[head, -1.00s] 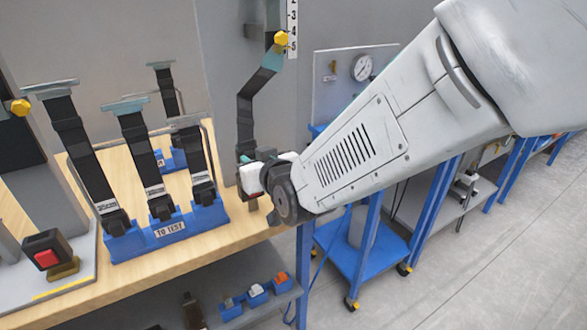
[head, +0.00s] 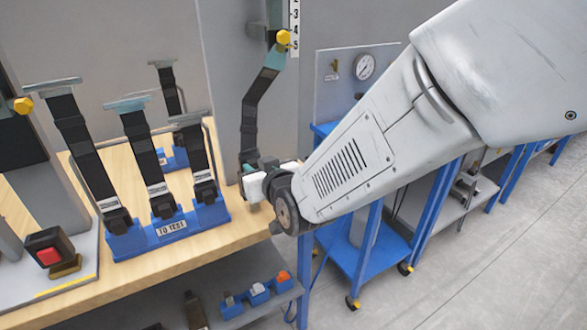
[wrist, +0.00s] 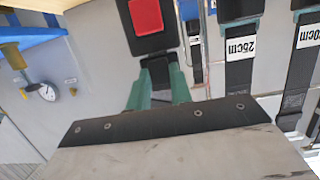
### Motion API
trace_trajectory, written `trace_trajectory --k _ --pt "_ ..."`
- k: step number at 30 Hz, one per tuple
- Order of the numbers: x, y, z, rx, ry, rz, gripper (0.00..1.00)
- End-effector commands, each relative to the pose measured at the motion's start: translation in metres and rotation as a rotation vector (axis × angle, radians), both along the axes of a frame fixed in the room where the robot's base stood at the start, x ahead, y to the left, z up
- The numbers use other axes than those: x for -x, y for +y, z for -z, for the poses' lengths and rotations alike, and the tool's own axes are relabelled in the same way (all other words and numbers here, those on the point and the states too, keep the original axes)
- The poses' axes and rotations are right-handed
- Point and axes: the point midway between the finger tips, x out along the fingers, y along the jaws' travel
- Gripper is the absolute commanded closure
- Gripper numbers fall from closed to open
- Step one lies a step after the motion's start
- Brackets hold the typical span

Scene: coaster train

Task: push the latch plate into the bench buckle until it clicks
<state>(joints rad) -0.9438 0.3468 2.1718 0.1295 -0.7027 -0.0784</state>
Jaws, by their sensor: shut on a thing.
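A black strap (head: 250,110) runs from the grey post down to my gripper (head: 254,176) at the bench's right end. In the wrist view, my gripper's green fingers (wrist: 160,92) are shut on a dark piece (wrist: 157,74), apparently the latch plate. Just past the fingertips is a black buckle (wrist: 125,22) with a red button (wrist: 145,15). The dark piece reaches the buckle's near edge; I cannot tell whether it is inside. In the head view my gripper hides most of this spot. Another black block with a red button (head: 48,256) sits at the bench's left.
A blue rack (head: 118,246) marked TO TEST holds several upright black straps left of my gripper; they also show in the wrist view (wrist: 239,60). A yellow knob (head: 284,38) is on the post. A pressure gauge (head: 365,66) and blue cart (head: 345,262) stand right of the bench.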

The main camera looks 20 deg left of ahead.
Motion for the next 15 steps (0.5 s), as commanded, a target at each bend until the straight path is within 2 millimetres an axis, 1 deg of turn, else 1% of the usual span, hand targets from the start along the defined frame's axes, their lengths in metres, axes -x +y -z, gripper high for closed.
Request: trace_trajectory --k 4,5,6,7,15 --pt "0.0001 -0.0001 0.0000 0.000 0.000 0.000 1.00" --pt "0.0000 0.0000 -0.0002 0.000 0.000 0.000 0.73" --pt "0.0000 0.0000 -0.0002 0.000 0.000 0.000 0.62" --pt "0.0000 0.0000 -0.0002 0.000 0.000 0.000 0.54" --pt "0.0004 -0.0005 0.0001 0.001 0.001 0.000 0.53"
